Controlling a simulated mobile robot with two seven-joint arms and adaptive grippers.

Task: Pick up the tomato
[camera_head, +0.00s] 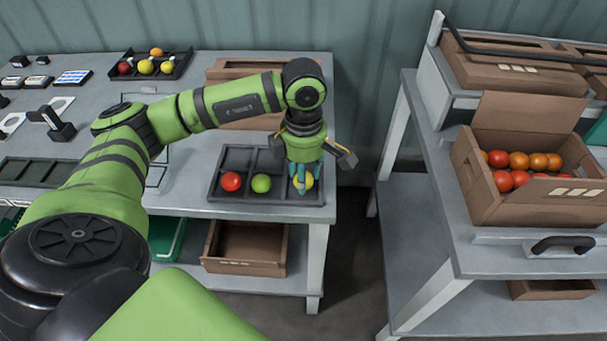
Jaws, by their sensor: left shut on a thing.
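A black compartment tray (265,199) lies on the grey table. A red tomato (231,181) sits in its front left compartment and a green tomato (261,183) in the front middle one. My left gripper (302,184) points down over the front right compartment, its teal fingers shut on a yellow tomato (308,181). The fingers partly hide this tomato, and I cannot tell whether it still touches the tray floor. My right gripper is not in view.
Another black tray (150,75) with several tomatoes stands at the back left. A cardboard box (240,70) is behind my arm. On the right cart, an open carton (478,190) holds several red and orange tomatoes. A gap separates table and cart.

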